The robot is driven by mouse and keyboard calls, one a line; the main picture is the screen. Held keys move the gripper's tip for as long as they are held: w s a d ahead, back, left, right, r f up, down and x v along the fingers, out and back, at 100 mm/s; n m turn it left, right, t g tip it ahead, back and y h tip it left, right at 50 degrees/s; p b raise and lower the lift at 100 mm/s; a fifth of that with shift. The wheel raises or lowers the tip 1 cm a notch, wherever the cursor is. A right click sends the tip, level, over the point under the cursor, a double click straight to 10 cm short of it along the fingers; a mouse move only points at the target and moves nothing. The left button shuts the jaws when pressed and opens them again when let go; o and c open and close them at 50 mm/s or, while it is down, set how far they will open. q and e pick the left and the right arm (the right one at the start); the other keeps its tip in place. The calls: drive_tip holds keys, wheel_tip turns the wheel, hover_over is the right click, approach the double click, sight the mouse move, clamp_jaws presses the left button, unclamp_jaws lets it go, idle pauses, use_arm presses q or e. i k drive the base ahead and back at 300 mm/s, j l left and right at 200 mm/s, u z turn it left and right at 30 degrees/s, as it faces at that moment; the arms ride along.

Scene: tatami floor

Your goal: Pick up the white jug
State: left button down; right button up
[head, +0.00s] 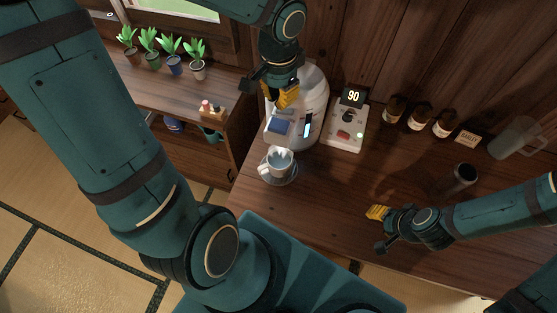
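A white jug-like vessel (281,158) with a handle on its left stands upright on a saucer (293,179) at the counter's left end, in front of a white machine. I cannot tell whether it is a jug or a cup. My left gripper (285,96) hangs over the white machine (313,98), behind and above the vessel and apart from it. Its yellow fingertips look close together; its opening is unclear. My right gripper (377,212) is low over the counter, right of the vessel and apart from it. Its yellow fingertips overlap in this view.
A scale-like device (347,127) reading 90 stands right of the machine. Brown bottles (420,114), a small sign (467,137), a clear pitcher (514,140) and a dark-topped canister (464,175) stand further right. Potted plants (172,60) line the left shelf. The counter's middle is clear.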

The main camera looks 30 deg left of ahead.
sight(280, 162)
drive_tip(key=k, duration=1)
